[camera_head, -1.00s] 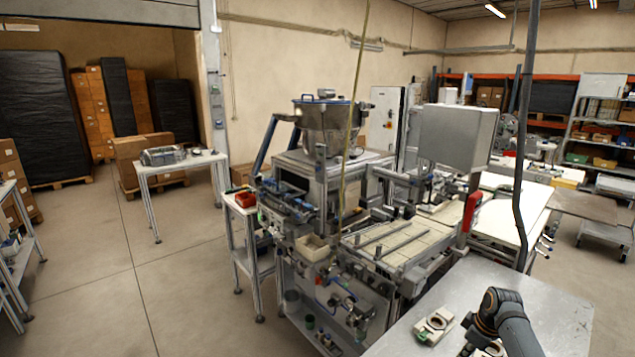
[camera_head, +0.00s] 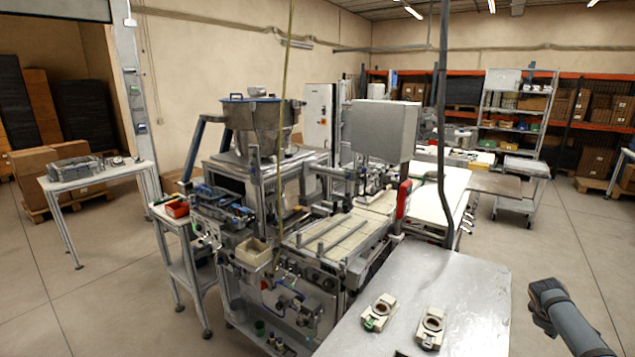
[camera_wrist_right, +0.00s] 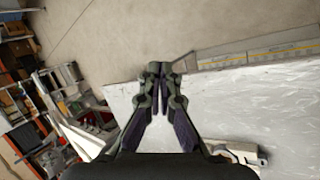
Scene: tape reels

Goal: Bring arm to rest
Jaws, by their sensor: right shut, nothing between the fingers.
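Two pale tape reel parts lie on the table in the head view, a left one (camera_head: 379,312) with a green piece and a right one (camera_head: 431,327). My left gripper is not in view.
A large machine with a steel hopper (camera_head: 262,125) stands left of the table. A dark vertical pole (camera_head: 443,150) rises behind the table. Open floor (camera_head: 575,235) lies to the right. A shelf rack (camera_head: 515,115) stands at the back.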

